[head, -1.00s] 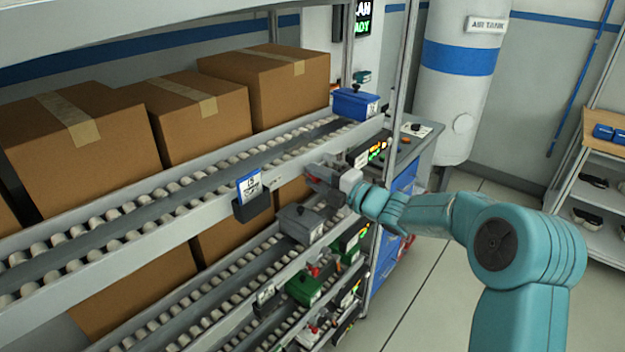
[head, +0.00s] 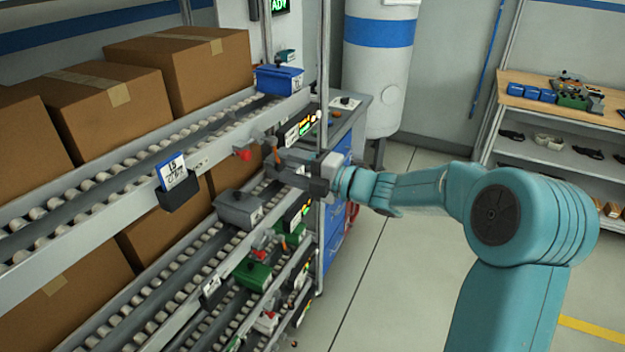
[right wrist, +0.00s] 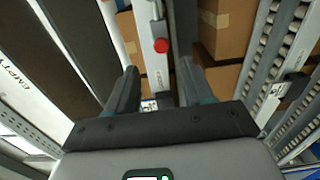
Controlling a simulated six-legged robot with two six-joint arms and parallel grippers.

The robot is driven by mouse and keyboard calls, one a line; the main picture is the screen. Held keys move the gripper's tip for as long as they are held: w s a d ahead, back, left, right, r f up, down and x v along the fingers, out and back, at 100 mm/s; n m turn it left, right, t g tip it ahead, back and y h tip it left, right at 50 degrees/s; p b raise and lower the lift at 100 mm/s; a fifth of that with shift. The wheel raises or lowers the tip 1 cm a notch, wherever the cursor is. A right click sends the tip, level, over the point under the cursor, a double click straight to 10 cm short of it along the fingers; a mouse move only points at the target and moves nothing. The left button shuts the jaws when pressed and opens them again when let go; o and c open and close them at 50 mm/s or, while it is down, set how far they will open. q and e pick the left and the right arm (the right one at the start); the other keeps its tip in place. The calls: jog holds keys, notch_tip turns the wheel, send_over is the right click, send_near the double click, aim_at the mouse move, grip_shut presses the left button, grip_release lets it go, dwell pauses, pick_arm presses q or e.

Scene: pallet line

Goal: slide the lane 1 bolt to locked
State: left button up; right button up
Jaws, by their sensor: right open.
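A red knob (head: 243,154) shows on the face of the upper lane's side rail (head: 215,150), right of a blue-and-white lane tag. It also shows in the right wrist view (right wrist: 161,46), on a pale strip beyond the fingertips. I cannot read whether it belongs to the lane 1 bolt, or whether that bolt is locked. My right gripper (head: 270,160) is open beside the rail end, right of the knob. In the right wrist view its two fingers (right wrist: 158,84) are apart with nothing held between them. My left gripper is out of view.
Cartons (head: 200,75) stand on the upper roller lane. A blue bin (head: 279,79) sits at its far end. Grey (head: 239,207) and green (head: 252,274) bins are on lower lanes. A rack post (head: 324,70) rises beside my gripper. Open floor (head: 400,270) lies right.

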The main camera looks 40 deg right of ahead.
jog(key=b+v, duration=0.1)
jog(key=v, duration=0.4)
jog(key=shift+s+d, duration=0.1)
jog(key=shift+d, duration=0.05)
